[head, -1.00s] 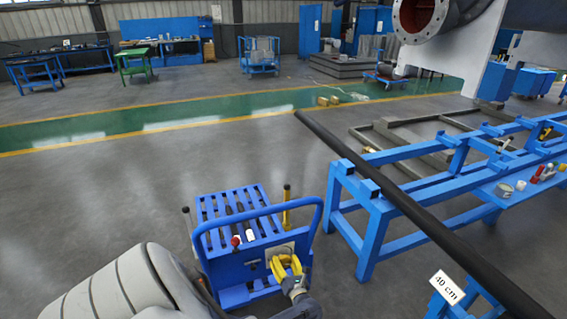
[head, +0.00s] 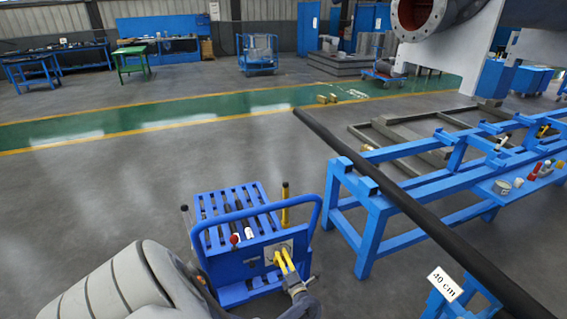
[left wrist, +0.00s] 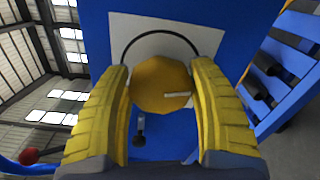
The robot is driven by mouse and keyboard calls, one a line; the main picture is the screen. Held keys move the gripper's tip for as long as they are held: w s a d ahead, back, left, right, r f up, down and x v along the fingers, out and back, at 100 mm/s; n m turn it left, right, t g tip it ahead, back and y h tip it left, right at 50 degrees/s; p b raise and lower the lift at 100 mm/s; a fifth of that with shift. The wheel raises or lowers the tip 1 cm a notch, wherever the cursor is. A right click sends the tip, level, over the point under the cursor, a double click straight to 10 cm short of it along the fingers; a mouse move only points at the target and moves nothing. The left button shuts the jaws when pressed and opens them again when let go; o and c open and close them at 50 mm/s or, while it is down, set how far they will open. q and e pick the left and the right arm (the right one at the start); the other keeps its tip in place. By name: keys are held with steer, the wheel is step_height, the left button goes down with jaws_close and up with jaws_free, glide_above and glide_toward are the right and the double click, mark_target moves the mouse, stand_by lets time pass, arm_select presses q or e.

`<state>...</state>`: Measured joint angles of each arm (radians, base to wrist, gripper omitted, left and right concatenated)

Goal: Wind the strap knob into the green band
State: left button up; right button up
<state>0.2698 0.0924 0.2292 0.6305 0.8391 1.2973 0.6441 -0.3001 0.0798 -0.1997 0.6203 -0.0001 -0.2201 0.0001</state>
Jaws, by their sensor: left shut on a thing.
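The strap knob (left wrist: 160,85) is a round yellow, many-sided knob with a white pointer mark that points right in the left wrist view. It sits on a white plate (left wrist: 125,30) with a dark arc around it, on a blue panel. The plate also shows in the head view (head: 270,252). My left gripper (head: 280,258) is at this panel, its yellow fingers shut on the knob's two sides; they also show in the left wrist view (left wrist: 162,95). I see no green band; the fingers hide part of the plate. My right gripper is not in view.
The panel belongs to a blue cart (head: 225,262) with a slatted top, a push handle and several tools. A small dark peg (left wrist: 140,128) stands below the knob. A long black bar (head: 400,195) lies over a blue stand (head: 365,240) to the right. The floor left is clear.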

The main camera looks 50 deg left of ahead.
arm_select(q)
steer(key=m, duration=0.6)
steer(key=shift+f+m, duration=0.25)
steer(key=shift+m, duration=0.05)
stand_by(0.3)
steer(key=o, duration=1.2)
steer(key=v, duration=1.2)
